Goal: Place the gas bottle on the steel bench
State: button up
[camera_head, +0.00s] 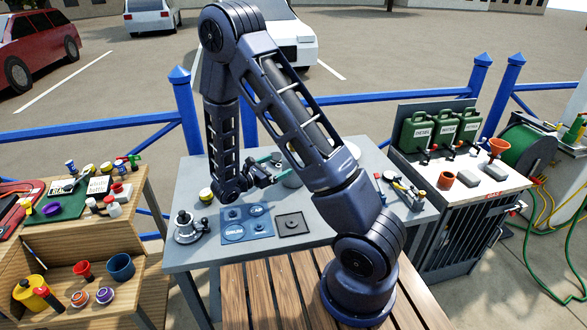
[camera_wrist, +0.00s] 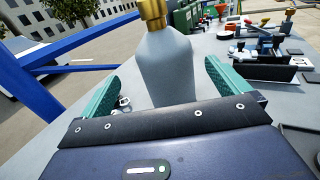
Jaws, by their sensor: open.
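The gas bottle (camera_wrist: 166,65) is grey with a brass valve on top. In the wrist view it stands between the two teal fingers of my gripper (camera_wrist: 162,74), with visible space on both sides. My gripper is open around it. The bottle's base is hidden behind the gripper body. In the head view, my arm covers most of the bottle (camera_head: 291,181), and my gripper (camera_head: 275,160) is over the grey steel bench (camera_head: 188,262). I cannot tell whether the bottle touches the bench top.
A blue mat (camera_head: 246,224), a dark square plate (camera_head: 292,224) and a metal fitting (camera_head: 187,228) lie on the bench's front left. Blue railings (camera_head: 110,126) run behind. A wooden shelf (camera_head: 135,285) is left; a cabinet with green canisters (camera_head: 416,131) is right.

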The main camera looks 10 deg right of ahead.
aim_at(284, 164)
jog(key=shift+s+f+x, duration=0.1)
jog(key=shift+x, duration=1.6)
jog(key=shift+s+f+x, duration=0.15)
jog(key=shift+x, duration=1.55)
jog(key=shift+d, duration=0.1)
jog(key=shift+c, duration=0.4)
jog(key=c, duration=1.5)
